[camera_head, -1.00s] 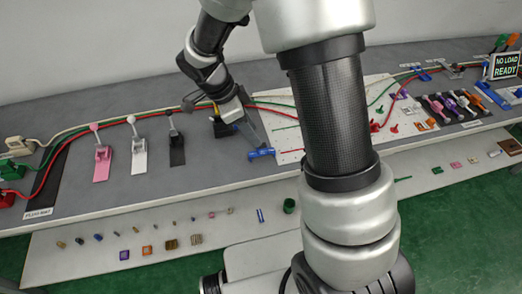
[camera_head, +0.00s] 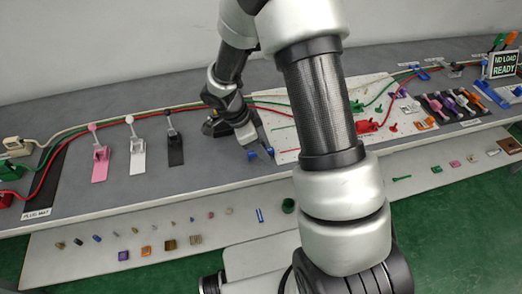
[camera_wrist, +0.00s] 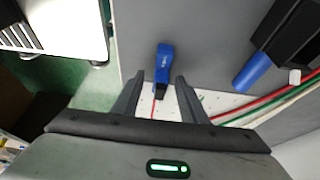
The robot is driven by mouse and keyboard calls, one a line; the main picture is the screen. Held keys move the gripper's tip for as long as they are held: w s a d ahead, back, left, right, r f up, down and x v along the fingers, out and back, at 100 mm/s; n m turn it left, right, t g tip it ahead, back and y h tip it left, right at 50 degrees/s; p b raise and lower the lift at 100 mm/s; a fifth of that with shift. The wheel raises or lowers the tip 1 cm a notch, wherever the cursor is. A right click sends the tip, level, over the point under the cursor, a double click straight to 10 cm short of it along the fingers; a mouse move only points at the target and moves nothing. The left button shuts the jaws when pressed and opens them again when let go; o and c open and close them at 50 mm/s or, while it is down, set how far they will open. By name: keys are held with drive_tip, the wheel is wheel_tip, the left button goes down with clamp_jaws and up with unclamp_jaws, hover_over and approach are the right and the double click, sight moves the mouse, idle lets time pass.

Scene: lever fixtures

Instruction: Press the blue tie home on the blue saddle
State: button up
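My gripper (camera_wrist: 160,92) is open, with its two fingers apart. In the wrist view a blue piece with small pale lettering (camera_wrist: 164,66) and a dark stub lies beyond and between the fingertips, with no clear contact visible. To its right stands a black fixture (camera_wrist: 292,38) with a blue cylindrical end (camera_wrist: 252,70). In the head view my gripper (camera_head: 262,148) is low over the bench front, with small blue parts on either side of its fingers. I cannot tell from these frames which blue part is the tie and which is the saddle.
Pink (camera_head: 100,160), white (camera_head: 139,160) and black (camera_head: 175,150) levers stand to the left. Red and green cables run behind my gripper. A white board (camera_head: 286,152) lies to the right. The bench's front edge and a lower shelf (camera_head: 100,270) with small parts are close.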

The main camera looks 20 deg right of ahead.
clamp_jaws()
